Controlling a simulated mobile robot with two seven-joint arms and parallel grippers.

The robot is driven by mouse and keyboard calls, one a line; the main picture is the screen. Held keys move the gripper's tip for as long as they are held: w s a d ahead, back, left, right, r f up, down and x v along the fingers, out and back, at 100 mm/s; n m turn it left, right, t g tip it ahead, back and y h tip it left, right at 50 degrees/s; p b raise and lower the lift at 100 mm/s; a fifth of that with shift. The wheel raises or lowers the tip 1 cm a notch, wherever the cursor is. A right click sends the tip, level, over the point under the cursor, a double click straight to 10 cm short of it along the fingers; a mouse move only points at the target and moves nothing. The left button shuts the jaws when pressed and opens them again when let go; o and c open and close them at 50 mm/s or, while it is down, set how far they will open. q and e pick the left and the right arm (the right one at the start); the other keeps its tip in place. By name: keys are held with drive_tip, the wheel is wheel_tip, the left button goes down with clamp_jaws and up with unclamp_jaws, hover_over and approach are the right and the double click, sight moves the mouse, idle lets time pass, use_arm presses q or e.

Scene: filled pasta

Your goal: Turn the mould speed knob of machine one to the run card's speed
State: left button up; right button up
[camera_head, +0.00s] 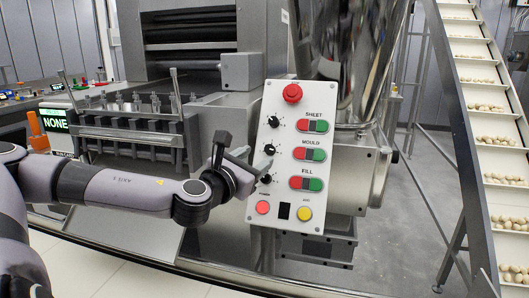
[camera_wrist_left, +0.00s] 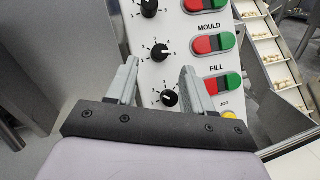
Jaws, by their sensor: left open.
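The control panel of machine one (camera_head: 302,225) is a tilted white plate. The black mould speed knob (camera_head: 271,149) sits left of the red and green MOULD buttons, between two similar knobs. In the left wrist view the mould knob (camera_wrist_left: 160,52) shows just beyond and between the fingertips, with numbers around it. I cannot read its exact setting. My left gripper (camera_head: 260,160) is open in front of the panel's left edge, near the mould and lower knobs; contact cannot be made out. No readable run card shows. My right gripper is out of view.
The lower FILL knob (camera_wrist_left: 169,98) lies close beside the right finger. A red stop button (camera_head: 292,93) tops the panel. A green display (camera_head: 55,120) reads NONE at the left. A conveyor (camera_head: 490,120) with pasta rises at the right.

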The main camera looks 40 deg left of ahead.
sight(268, 150)
use_arm(q)
drive_tip(key=shift+p+x, duration=0.5)
drive_tip(key=shift+x, duration=1.9)
clamp_jaws()
